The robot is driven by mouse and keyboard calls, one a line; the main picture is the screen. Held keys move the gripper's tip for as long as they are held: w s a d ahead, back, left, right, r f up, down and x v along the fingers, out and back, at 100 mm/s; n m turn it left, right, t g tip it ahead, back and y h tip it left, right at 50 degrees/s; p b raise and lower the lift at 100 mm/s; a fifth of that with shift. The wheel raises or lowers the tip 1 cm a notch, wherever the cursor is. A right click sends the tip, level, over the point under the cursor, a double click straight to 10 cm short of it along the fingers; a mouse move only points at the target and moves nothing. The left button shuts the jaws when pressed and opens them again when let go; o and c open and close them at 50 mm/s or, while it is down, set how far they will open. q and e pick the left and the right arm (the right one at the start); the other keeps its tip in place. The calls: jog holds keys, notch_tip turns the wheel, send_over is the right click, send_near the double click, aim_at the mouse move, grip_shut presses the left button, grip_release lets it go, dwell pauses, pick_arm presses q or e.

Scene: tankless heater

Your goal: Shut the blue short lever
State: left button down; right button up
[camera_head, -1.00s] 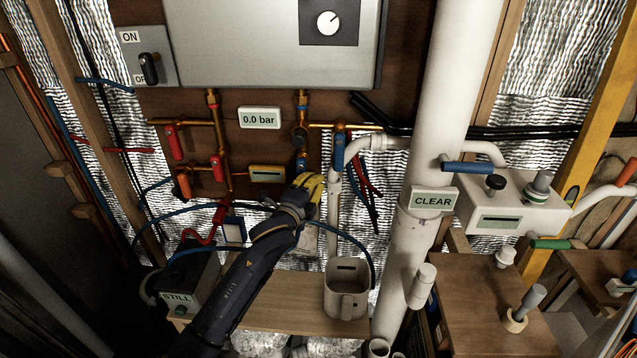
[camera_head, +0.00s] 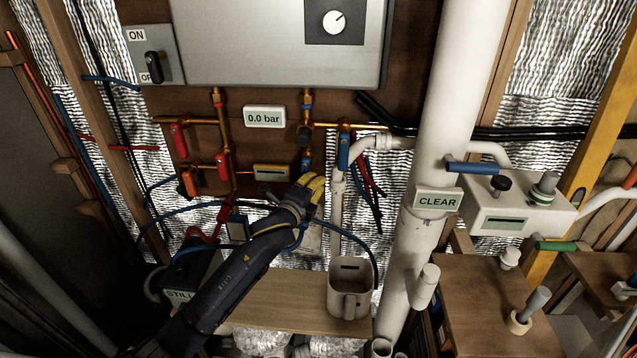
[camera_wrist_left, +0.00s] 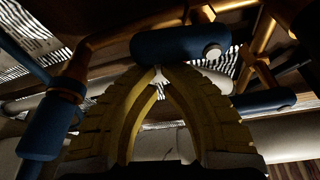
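The short blue lever (camera_head: 305,162) sits at the lower end of the copper pipe under the right side of the heater. My left gripper (camera_head: 314,184) is just below it, with its yellow fingers pointing up. In the left wrist view, the thick blue handle (camera_wrist_left: 178,43) lies across, right at the fingertips. The fingers (camera_wrist_left: 159,72) of my left gripper meet at their tips there and hold nothing that I can see. I cannot tell whether the tips touch the handle. My right gripper is not in view.
Another blue lever (camera_head: 343,151) hangs just to the right. Red levers (camera_head: 179,140) are on the pipes at left. A gauge reads 0.0 bar (camera_head: 264,117). A thick white pipe (camera_head: 440,120) stands to the right. A blue hose loops around my left wrist.

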pick_arm(q)
jog(key=m, duration=0.1)
jog(key=a+m, duration=0.1)
jog(key=a+m+y, duration=0.1)
jog(key=shift+w+f+g, duration=0.15)
jog(key=shift+f+g, duration=0.1)
jog(key=shift+g, duration=0.15)
jog(key=a+m+y, duration=0.1)
jog(key=m, duration=0.1)
jog(key=a+m+y, duration=0.1)
jog(key=a+m, duration=0.1)
jog(key=shift+w+r+g, duration=0.1)
jog(key=shift+g, duration=0.3)
jog(key=a+r+m+y, duration=0.1)
jog(key=m, duration=0.1)
jog(key=a+m+y, duration=0.1)
jog(key=m, duration=0.1)
jog(key=shift+w+a+r+y, duration=0.1)
jog(key=shift+a+r+y, duration=0.2)
jog(key=shift+a+r, duration=0.1)
jog(key=shift+w+a+r, duration=0.1)
jog(key=shift+a+r, duration=0.05)
jog(key=shift+r, duration=0.15)
jog(key=shift+f, duration=0.1)
